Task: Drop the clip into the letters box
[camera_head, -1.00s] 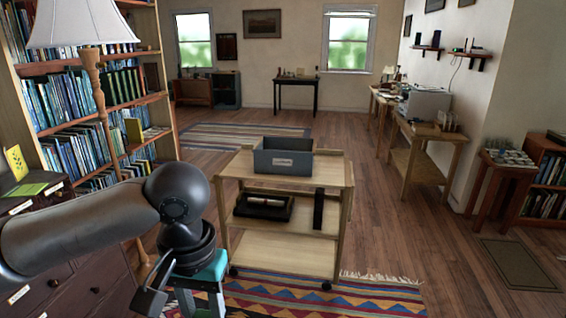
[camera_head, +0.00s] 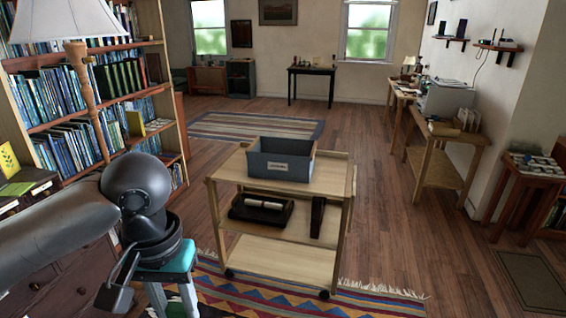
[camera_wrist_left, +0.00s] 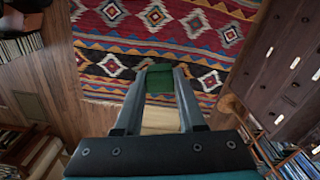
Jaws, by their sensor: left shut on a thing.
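The letters box is a grey-blue open box (camera_head: 282,160) with a pale label on its front; the lettering is too small to read. It stands on the top shelf of a wooden trolley (camera_head: 233,169). My left gripper (camera_wrist_left: 160,72) points down and is shut on a green clip (camera_wrist_left: 160,85), held between its fingertips in the wrist view. In the head view the gripper's teal body and grey fingers are at lower left, left of the trolley and apart from the box. My right gripper is not in view.
A black tray (camera_head: 246,210) and a dark upright object (camera_head: 318,217) are on the trolley's middle shelf. A lamp (camera_head: 85,85), bookcase (camera_head: 172,120) and drawers (camera_wrist_left: 283,65) stand left. A patterned rug (camera_head: 250,297) lies below. Floor right of the trolley is clear.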

